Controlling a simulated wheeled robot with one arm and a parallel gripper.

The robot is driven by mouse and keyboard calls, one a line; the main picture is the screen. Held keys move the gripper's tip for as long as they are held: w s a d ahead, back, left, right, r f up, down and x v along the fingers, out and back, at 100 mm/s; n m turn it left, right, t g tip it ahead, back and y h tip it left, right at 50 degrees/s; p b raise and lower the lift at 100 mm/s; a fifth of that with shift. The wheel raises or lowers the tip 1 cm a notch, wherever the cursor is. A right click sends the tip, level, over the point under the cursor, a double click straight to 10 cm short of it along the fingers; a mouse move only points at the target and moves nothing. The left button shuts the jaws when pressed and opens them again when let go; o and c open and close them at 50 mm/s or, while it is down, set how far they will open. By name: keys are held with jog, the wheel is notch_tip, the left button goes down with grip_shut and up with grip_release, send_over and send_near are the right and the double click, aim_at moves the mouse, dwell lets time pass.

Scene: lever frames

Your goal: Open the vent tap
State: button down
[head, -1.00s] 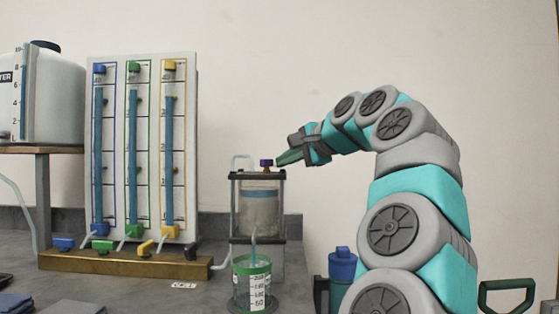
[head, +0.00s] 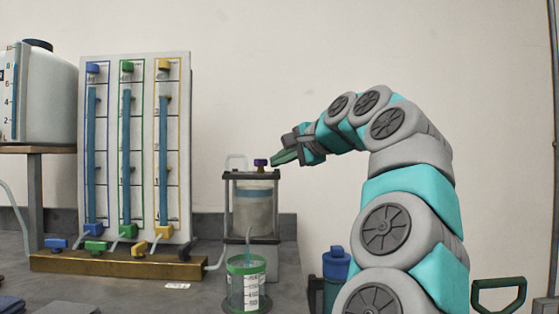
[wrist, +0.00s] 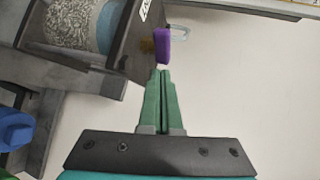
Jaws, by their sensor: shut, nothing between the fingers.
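The vent tap is a small purple handle (head: 260,162) on top of the clear, dark-framed cell (head: 252,205). In the wrist view the purple handle (wrist: 162,46) stands just beyond my fingertips, seen as a narrow upright block. My gripper (head: 274,160) has green fingers pressed together and empty, beside the handle on its right in the head view. In the wrist view the shut fingertips (wrist: 161,72) point at the handle; whether they touch it I cannot tell. The cell in the wrist view (wrist: 75,25) holds grey grains with a blue layer.
A board with three blue tubes (head: 135,150) stands left of the cell, with coloured levers on a brass manifold (head: 115,264) below. A beaker with a green rim (head: 246,283) stands before the cell. A blue-capped bottle (head: 336,265) stands to the right.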

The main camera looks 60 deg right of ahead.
jog(key=shift+a, duration=0.1)
jog(key=shift+w+a+f+b, duration=0.1)
jog(key=shift+w+a+b, duration=0.2)
jog(key=shift+w+a, duration=0.2)
jog(key=shift+s+d, duration=0.1)
jog(key=s+d+r+p, duration=0.1)
jog(key=s, duration=0.5)
jog(key=s+d+r+p, duration=0.1)
jog(key=s+d+r, duration=0.1)
jog(key=s, duration=0.5)
jog(key=shift+s+d+p, duration=0.2)
jog(key=shift+s+p, duration=0.05)
jog(key=shift+p, duration=0.15)
